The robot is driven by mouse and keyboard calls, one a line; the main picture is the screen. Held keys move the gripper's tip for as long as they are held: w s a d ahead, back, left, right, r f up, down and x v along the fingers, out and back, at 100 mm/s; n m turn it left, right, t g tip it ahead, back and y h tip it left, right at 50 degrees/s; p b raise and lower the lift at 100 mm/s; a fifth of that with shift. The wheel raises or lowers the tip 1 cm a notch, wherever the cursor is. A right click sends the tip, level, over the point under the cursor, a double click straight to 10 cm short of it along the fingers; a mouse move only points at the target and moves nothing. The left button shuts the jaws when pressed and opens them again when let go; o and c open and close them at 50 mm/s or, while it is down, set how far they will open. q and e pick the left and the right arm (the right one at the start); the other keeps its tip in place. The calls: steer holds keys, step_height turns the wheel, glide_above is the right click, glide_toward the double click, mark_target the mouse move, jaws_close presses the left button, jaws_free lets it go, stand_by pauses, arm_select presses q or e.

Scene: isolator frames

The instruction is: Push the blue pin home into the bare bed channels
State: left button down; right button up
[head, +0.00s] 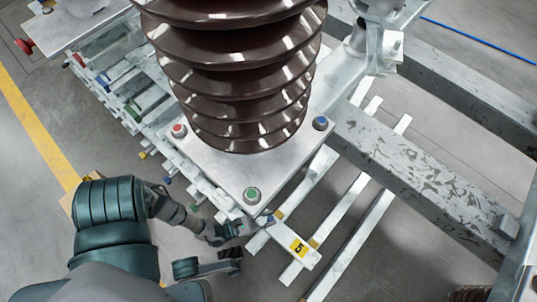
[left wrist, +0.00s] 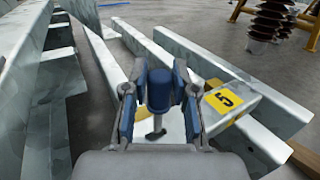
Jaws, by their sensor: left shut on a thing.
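My left gripper (head: 262,222) is at the near corner of the insulator's base plate, above the pale metal channels. In the left wrist view its two fingers (left wrist: 160,98) are shut on the blue pin (left wrist: 158,88). The pin is upright, with its blue head between the fingers and a dark lower end over a channel. I cannot tell whether that end is in a hole. The bed channels (head: 350,232) run diagonally below and right of the plate; one has a yellow tag marked 5 (head: 298,247).
The brown ribbed insulator (head: 240,75) stands on a square plate (head: 215,172) with red (head: 179,130), green (head: 252,195) and blue (head: 320,123) capped bolts. A heavy grey beam (head: 420,180) lies at the right. Open floor shows at the lower right.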

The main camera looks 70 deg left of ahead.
arm_select(q)
steer(key=shift+f, duration=0.75)
steer(key=shift+r, duration=0.1)
steer(key=shift+r+p, duration=0.45)
steer(key=shift+r, duration=0.1)
steer(key=shift+b, duration=0.4)
stand_by(1.6)
steer(key=shift+f, duration=0.65)
steer(key=c, duration=0.8)
jaws_free()
steer(key=shift+c, duration=0.2)
steer(key=shift+s, duration=0.1)
